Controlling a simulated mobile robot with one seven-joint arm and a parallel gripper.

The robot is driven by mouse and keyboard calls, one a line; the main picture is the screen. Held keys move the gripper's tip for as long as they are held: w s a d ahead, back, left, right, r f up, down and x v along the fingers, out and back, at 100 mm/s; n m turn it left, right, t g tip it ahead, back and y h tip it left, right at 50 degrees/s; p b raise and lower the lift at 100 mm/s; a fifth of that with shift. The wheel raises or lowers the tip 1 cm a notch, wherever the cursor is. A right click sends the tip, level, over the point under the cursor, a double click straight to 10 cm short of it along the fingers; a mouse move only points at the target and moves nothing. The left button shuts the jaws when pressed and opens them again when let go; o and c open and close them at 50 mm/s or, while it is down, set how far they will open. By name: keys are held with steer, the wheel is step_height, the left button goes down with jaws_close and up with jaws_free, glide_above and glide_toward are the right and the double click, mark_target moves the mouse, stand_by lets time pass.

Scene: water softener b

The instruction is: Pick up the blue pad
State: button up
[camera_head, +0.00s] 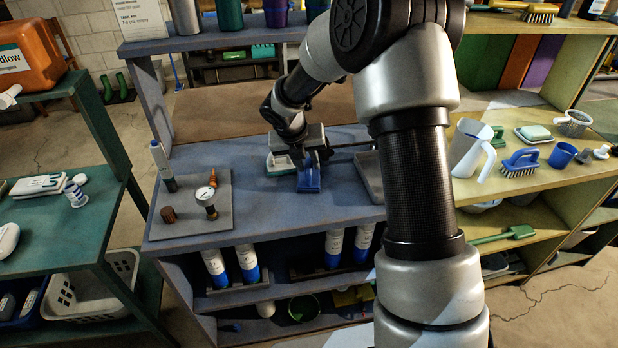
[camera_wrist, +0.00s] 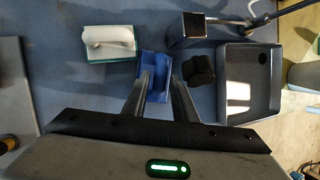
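The blue pad (camera_head: 309,181) sits on the blue-grey bench top, right beneath my gripper in the head view. In the wrist view the blue pad (camera_wrist: 154,65) lies lengthwise away from me, and the fingertips of my gripper (camera_wrist: 161,85) overlap its near part. The fingers are apart, with blue showing between them. I cannot tell whether they touch the pad or how high they are over it. In the head view my gripper (camera_head: 312,158) hides the pad's far end.
A white-handled pad with a green base (camera_wrist: 108,43) lies just left of the blue pad. Right of it are a dark lobed knob (camera_wrist: 198,70), a metal post (camera_wrist: 194,27) and a grey tray (camera_wrist: 250,83). A grey board with a gauge (camera_head: 207,196) lies further left.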

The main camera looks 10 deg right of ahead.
steer(key=shift+c, duration=0.4)
jaws_close()
steer(key=shift+s+r, duration=0.35)
steer(key=s+r+p, duration=0.1)
steer(key=s+r, duration=0.6)
steer(key=s, duration=0.6)
steer(key=shift+s, duration=0.15)
steer(key=shift+c, duration=2.3)
jaws_free()
steer(key=shift+r, duration=0.1)
jaws_close()
